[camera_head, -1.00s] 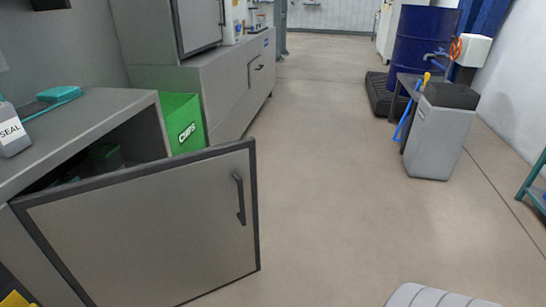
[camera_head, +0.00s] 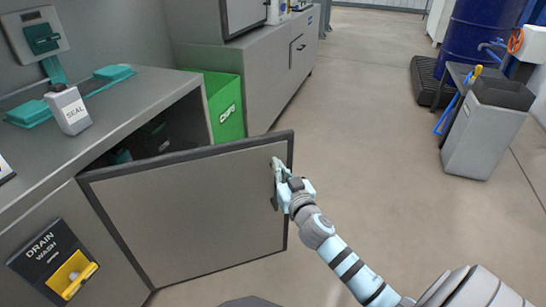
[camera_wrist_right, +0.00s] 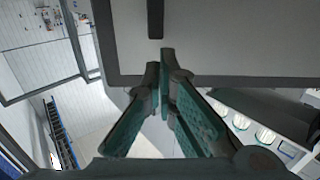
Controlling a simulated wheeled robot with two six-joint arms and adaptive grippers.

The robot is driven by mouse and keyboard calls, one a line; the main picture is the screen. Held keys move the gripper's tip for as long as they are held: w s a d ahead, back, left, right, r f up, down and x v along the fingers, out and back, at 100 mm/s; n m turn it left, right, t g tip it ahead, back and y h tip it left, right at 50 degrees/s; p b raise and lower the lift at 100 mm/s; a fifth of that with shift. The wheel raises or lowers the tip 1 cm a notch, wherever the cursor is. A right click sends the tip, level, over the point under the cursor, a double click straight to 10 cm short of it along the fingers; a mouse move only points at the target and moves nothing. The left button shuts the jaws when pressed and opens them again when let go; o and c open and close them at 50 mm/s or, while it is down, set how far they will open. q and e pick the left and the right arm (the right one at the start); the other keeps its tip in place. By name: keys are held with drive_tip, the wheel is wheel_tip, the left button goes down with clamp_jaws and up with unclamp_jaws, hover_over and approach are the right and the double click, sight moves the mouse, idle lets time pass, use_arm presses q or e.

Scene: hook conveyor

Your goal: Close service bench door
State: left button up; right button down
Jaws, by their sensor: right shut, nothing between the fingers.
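The service bench door (camera_head: 185,205) is a grey panel with a dark frame, standing open in front of the bench (camera_head: 125,95). Its dark handle (camera_head: 274,200) is near the free edge, partly hidden by my right gripper (camera_head: 277,165). That gripper is shut and empty, with its tips beside the handle at the door's upper right. In the right wrist view the teal fingers (camera_wrist_right: 163,62) are together over the door's dark frame, with the handle (camera_wrist_right: 155,18) ahead of them. I cannot tell whether they touch the door. My left gripper is out of view.
A green chips bin (camera_head: 222,105) stands just beyond the bench opening. A seal bottle (camera_head: 68,108) is on the bench top. A drain wash panel (camera_head: 53,260) is on the bench front. The floor right of the door is clear up to a grey bin (camera_head: 485,130).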

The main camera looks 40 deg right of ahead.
sight(270, 152)
drive_tip(key=x, duration=0.4)
drive_tip(key=shift+w, duration=0.3)
drive_tip(key=shift+d, duration=0.15)
